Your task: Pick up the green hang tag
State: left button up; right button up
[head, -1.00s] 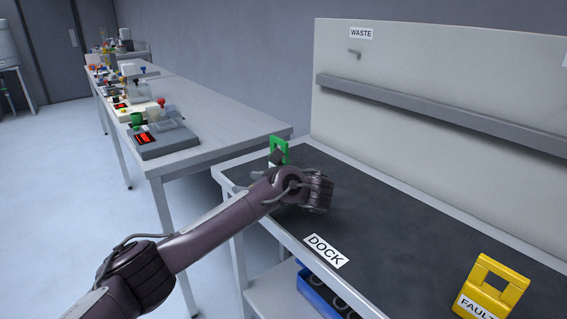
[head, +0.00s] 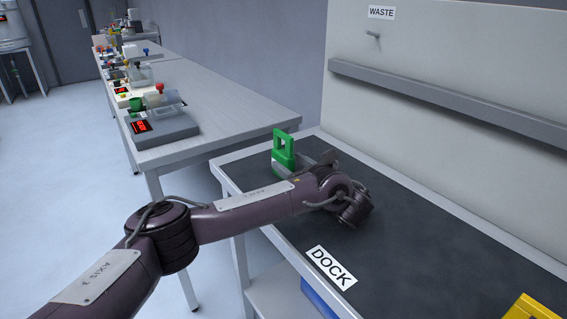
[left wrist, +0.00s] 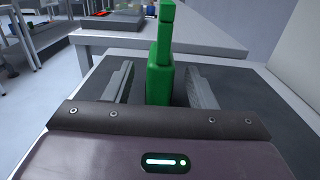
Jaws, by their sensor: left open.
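The green hang tag (head: 284,150) stands upright at the far left corner of the dark bench mat, its handle loop at the top. My left gripper (head: 304,168) is at the tag, low over the mat, and its fingers are partly hidden by the wrist in the head view. In the left wrist view the green tag (left wrist: 160,75) stands between the two open fingers of the left gripper (left wrist: 156,82), with a gap visible on each side. The tag's lower end is hidden behind the gripper body. My right gripper is not in view.
A yellow tag (head: 522,309) is cut off at the lower right. A DOCK label (head: 331,267) is on the bench's front edge. A back panel with a ledge (head: 440,97) rises behind. A neighbouring table (head: 215,108) holds several devices. The mat's middle is clear.

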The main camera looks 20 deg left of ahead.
aim_at(279, 156)
pick_arm(q)
jog(key=x, duration=0.5)
jog(key=shift+w+a+f, duration=0.1)
jog(key=shift+a, duration=0.1)
jog(key=c, duration=1.1)
notch_tip(279, 156, up, 20)
